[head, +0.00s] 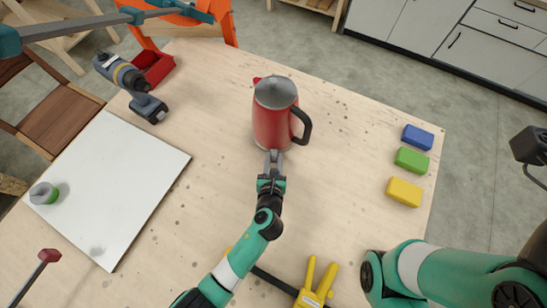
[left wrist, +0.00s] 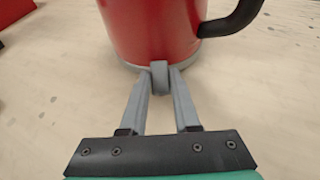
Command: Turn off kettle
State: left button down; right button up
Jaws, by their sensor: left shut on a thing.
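The red kettle (head: 272,125) with a grey lid and black handle stands upright on the wooden table. The handle points right and the red spout tip is at the far left. A small grey switch tab (left wrist: 160,77) sticks out at the foot of the kettle (left wrist: 150,30) in the left wrist view. My left gripper (head: 273,158) is at the kettle's near side, low by its base. Its fingers (left wrist: 160,85) are shut on the switch tab, one on each side. In the head view the tab is hidden by the fingers. My right gripper is out of view.
Blue (head: 417,137), green (head: 411,160) and yellow (head: 404,192) blocks lie at the right. A white board (head: 115,190) and a drill (head: 130,85) are at the left. A yellow-handled tool (head: 313,290) lies in front. The table around the kettle is clear.

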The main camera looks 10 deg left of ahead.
pick_arm(q)
jog(key=g+p, duration=0.1)
jog(key=p, duration=0.2)
jog(key=r+g+p, duration=0.1)
jog(key=p, duration=0.2)
jog(key=r+g+p, duration=0.1)
jog(key=g+p, duration=0.1)
jog(key=p, duration=0.1)
jog(key=shift+w+r+p, duration=0.1)
jog(key=shift+w+p, duration=0.15)
jog(key=shift+p, duration=0.15)
jog(key=shift+g+h+p, duration=0.3)
jog(key=shift+h, duration=0.1)
jog(key=shift+w+g, duration=0.1)
jog(key=shift+g, duration=0.2)
jog(key=shift+w+a+g, duration=0.1)
jog(key=shift+g, duration=0.7)
jog(key=c, duration=0.6)
grip_release()
jog(key=shift+c, duration=0.2)
